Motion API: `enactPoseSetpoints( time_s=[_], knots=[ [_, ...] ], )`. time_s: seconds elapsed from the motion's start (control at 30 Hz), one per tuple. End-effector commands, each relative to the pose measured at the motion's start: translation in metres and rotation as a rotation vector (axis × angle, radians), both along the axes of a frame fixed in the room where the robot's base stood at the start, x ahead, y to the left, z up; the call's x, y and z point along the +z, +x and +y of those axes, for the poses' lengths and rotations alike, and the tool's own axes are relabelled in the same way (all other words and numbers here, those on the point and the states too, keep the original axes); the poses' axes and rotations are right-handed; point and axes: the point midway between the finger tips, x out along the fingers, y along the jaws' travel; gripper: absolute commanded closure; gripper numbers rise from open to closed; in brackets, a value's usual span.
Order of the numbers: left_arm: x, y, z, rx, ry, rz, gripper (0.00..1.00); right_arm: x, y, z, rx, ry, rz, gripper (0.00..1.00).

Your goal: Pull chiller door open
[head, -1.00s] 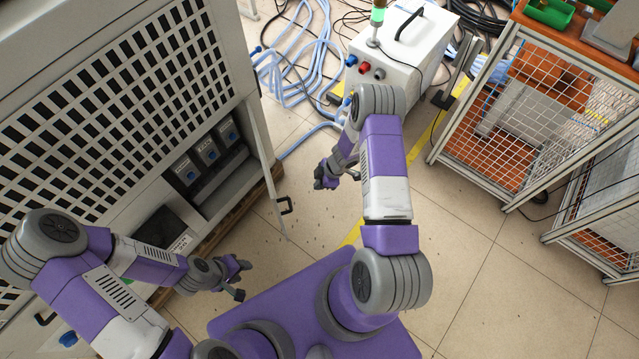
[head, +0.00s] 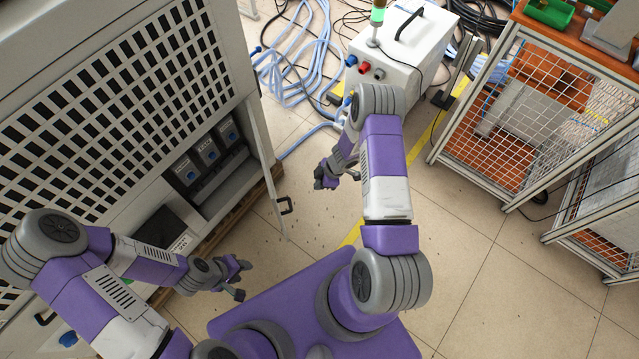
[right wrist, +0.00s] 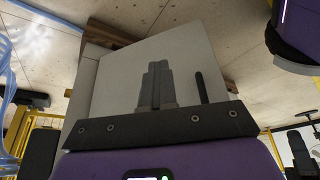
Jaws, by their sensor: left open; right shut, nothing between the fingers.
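The chiller is the big grey cabinet (head: 100,110) with a slotted grille at the left of the head view. Its door (head: 262,160) stands swung out from the cabinet, seen nearly edge-on, with a black handle (head: 286,206) near its lower end. In the right wrist view a pale door panel (right wrist: 115,80) fills the middle, with a dark upright handle (right wrist: 201,87) on it. My right gripper (head: 319,178) is shut and empty, right of the door and apart from it; its closed fingers (right wrist: 157,86) show before the panel. My left gripper (head: 243,279) is open and empty, below the door.
Several blue-and-grey units (head: 207,150) sit in the open compartment. A white box machine (head: 400,50) and blue hoses (head: 300,60) lie behind. A mesh-sided bench (head: 520,110) stands at the right. The floor (head: 480,270) between is clear.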

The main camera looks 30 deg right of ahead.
Motion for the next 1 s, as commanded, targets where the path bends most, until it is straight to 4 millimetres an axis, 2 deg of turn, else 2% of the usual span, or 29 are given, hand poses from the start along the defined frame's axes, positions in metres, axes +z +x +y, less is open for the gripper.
enactPoseSetpoints(
  time_s=[0.13, 0.4, 0.73, 1.0],
  knots=[
    [0.000, 0.000, 0.000, 0.000, 0.000, 0.000, 0.57, 0.000, 0.000, 0.000, 0.000, 0.000, 0.000, 1.00],
    [0.000, 0.000, 0.000, 0.000, 0.000, 0.000, 0.57, 0.000, 0.000, 0.000, 0.000, 0.000, 0.000, 0.60],
    [0.003, 0.000, 0.000, 0.000, 0.000, 0.000, 0.57, 0.004, 0.000, -0.001, 0.000, 0.000, 0.000, 0.60],
    [0.025, 0.000, 0.000, 0.000, 0.000, 0.000, 0.57, 0.046, -0.007, -0.016, 0.000, -0.002, -0.002, 0.60]
  ],
)
